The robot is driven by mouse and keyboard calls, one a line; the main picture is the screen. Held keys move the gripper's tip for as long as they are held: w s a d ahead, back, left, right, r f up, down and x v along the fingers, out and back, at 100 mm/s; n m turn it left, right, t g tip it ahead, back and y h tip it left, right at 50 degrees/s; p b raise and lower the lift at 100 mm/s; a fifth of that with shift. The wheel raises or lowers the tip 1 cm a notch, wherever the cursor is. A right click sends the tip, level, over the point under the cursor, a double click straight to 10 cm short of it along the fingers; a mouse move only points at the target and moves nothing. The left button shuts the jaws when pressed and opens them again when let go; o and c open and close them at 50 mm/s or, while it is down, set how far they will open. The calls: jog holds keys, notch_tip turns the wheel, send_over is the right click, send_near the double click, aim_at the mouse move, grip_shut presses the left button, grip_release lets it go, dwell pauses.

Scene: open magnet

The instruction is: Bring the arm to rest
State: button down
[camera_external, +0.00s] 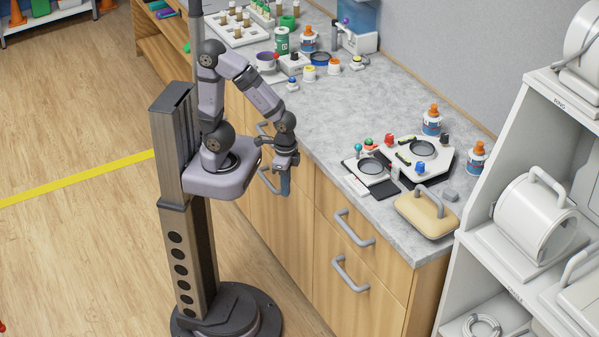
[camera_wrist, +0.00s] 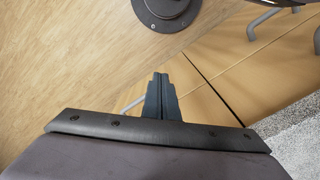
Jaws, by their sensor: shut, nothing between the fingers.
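My arm is folded above its own column, in front of the wooden cabinet (camera_external: 290,235). My gripper (camera_external: 285,188) points down beside the cabinet front, just off the counter's edge. In the wrist view my gripper (camera_wrist: 160,78) has its two dark fingers together with nothing between them. Below the fingers the wrist view shows the wood floor (camera_wrist: 60,60), the round foot of my own base and the cabinet front.
The grey counter (camera_external: 330,125) holds devices with round dark windows (camera_external: 422,149), a tan case (camera_external: 426,212) and several bottles and jars. Grey drawer handles (camera_external: 353,230) stick out from the cabinet. A white shelf (camera_external: 485,245) stands at the right. Open floor lies left.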

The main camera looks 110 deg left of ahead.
notch_tip(320, 180, up, 9)
jog(key=p, duration=0.7)
jog(key=shift+f, duration=0.2)
dwell(0.4)
